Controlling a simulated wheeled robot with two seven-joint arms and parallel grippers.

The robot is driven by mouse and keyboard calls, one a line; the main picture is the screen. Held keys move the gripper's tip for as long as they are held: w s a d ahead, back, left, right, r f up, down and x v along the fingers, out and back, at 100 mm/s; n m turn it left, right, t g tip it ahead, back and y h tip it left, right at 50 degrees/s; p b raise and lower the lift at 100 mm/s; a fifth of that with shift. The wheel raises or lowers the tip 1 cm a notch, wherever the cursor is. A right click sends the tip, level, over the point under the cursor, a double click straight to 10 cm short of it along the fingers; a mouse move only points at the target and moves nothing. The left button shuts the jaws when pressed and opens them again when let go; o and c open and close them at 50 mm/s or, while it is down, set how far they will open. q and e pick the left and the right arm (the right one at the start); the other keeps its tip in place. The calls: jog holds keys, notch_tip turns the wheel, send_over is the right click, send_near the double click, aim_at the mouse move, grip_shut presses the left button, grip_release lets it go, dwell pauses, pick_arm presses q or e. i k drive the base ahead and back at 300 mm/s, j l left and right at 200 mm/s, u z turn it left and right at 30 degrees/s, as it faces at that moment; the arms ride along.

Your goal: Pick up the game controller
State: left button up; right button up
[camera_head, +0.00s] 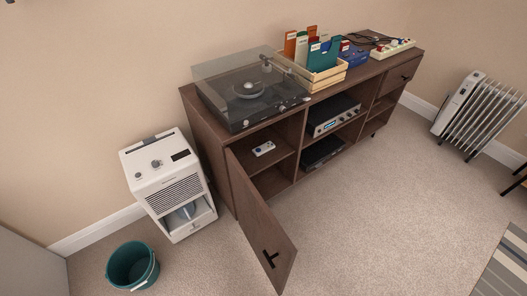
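A small pale rectangular object with dark marks, which looks like the game controller (264,148), lies on the upper shelf inside the left compartment of the brown cabinet (214,137). It is too small to make out its buttons. The compartment's door (262,226) stands swung open toward the front, with a black handle on it. Neither of my grippers shows in the head view.
A turntable (249,91), a wooden crate of records (329,80) and a power strip (392,49) stand on the cabinet. A white dehumidifier-like appliance (167,183) and teal bucket (132,267) are at left, a radiator (481,113) at right.

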aim_at(262, 149)
jog(key=l+u, duration=0.4)
jog(key=l, duration=1.15)
jog(key=i+l+u, duration=0.1)
jog(key=l, duration=0.25)
jog(key=i+l+u, duration=0.15)
jog(key=i+l, duration=0.15)
jog(key=i+l+u, duration=0.1)
jog(key=l, duration=0.35)
jog(key=i+l+u, duration=0.15)
jog(key=l, duration=0.25)
jog(key=i+l+u, duration=0.15)
jog(key=i+l, duration=0.2)
jog(key=i, duration=0.2)
